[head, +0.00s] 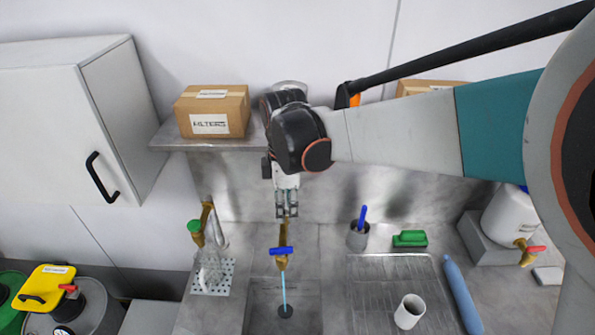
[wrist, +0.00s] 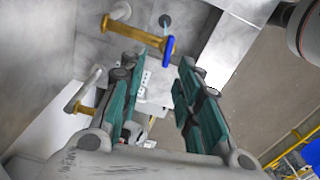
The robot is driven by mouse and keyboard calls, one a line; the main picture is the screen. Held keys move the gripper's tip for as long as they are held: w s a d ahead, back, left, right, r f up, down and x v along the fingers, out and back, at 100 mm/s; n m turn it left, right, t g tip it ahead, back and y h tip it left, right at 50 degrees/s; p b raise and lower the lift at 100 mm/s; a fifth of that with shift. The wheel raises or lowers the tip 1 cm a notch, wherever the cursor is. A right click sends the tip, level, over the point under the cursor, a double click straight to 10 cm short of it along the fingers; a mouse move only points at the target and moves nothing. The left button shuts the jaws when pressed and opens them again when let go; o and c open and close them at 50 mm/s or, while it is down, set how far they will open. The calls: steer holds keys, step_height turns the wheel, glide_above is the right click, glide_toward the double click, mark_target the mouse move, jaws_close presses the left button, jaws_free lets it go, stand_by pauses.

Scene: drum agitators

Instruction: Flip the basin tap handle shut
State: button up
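The brass basin tap (head: 283,262) with a blue lever handle (head: 282,250) stands over the sink basin (head: 262,297). The handle lies across the tap body in the head view. A thin light-blue stream (head: 284,290) runs from the spout to the dark drain (head: 286,311). My gripper (head: 287,210) hangs above and behind the handle, empty and apart from it. In the wrist view its two teal fingers (wrist: 157,75) are spread, with the tap (wrist: 135,34) and blue handle (wrist: 168,51) beyond the fingertips.
A green-handled tap (head: 194,226) stands to the left beside glassware on a perforated plate. A grey cup with a blue-handled tool (head: 359,234), a green brush (head: 410,239), a white cup (head: 409,311) and a blue cylinder (head: 462,293) are to the right. A shelf with a box (head: 213,110) is behind.

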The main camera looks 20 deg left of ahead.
mark_target(281, 248)
steer(key=f+b, duration=0.2)
steer(key=f, duration=0.2)
steer(key=s+f+b, duration=0.1)
steer(key=f+b, duration=0.2)
steer(key=f, duration=0.1)
steer(key=s+a+f+b, duration=0.1)
steer(key=f+b, duration=0.1)
steer(key=f, duration=0.3)
steer(key=shift+s+f+b, duration=0.1)
steer(key=shift+s+b, duration=0.1)
steer(key=shift+b, duration=0.15)
steer(key=shift+c, duration=0.2)
jaws_close()
